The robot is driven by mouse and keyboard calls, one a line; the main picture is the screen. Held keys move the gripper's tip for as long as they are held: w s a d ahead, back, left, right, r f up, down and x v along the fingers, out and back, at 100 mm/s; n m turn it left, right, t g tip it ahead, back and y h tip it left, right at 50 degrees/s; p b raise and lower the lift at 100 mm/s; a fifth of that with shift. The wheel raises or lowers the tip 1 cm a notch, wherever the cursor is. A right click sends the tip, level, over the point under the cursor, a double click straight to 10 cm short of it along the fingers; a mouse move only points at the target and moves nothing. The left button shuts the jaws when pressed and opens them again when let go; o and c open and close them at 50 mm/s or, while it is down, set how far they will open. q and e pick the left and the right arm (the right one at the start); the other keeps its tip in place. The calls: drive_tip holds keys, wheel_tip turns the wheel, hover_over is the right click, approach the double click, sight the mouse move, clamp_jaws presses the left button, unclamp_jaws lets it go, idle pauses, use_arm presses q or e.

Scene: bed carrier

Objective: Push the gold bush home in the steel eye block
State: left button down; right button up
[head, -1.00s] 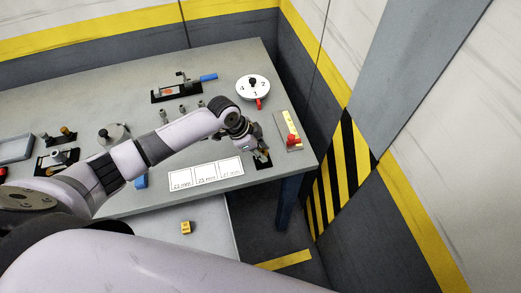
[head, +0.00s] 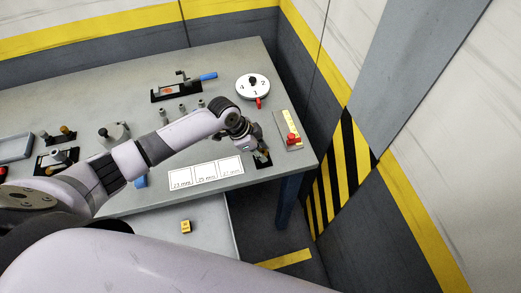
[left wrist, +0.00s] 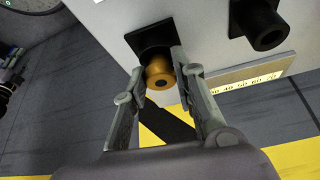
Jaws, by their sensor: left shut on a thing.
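The gold bush (left wrist: 158,72) sits between the two fingertips of my left gripper (left wrist: 162,76) in the left wrist view, its round end with a dark hole facing the camera. The gripper is shut on it. A black square plate (left wrist: 150,36) lies right behind the bush. In the head view my left gripper (head: 262,156) is low over a small black plate (head: 264,163) at the table's front right corner. I cannot make out the steel eye block or how deep the bush sits. My right gripper is not in view.
A black cylinder (left wrist: 262,26) and a numbered scale (left wrist: 250,78) are close to the right finger in the left wrist view.

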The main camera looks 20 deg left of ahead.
use_arm(q)
drive_tip(key=shift+s+f, duration=0.1)
drive_tip(key=shift+f, duration=0.3)
drive_tip(key=shift+r, duration=0.3)
drive_tip(key=shift+r+p, duration=0.2)
drive_tip(key=shift+p, duration=0.15)
drive_tip(key=shift+p, duration=0.3)
idle(0.7)
drive_tip(key=shift+f+b, duration=0.35)
drive_tip(key=shift+f, duration=0.05)
drive_tip(key=shift+s+f, duration=0.1)
drive_tip(key=shift+f, duration=0.05)
idle(0.3)
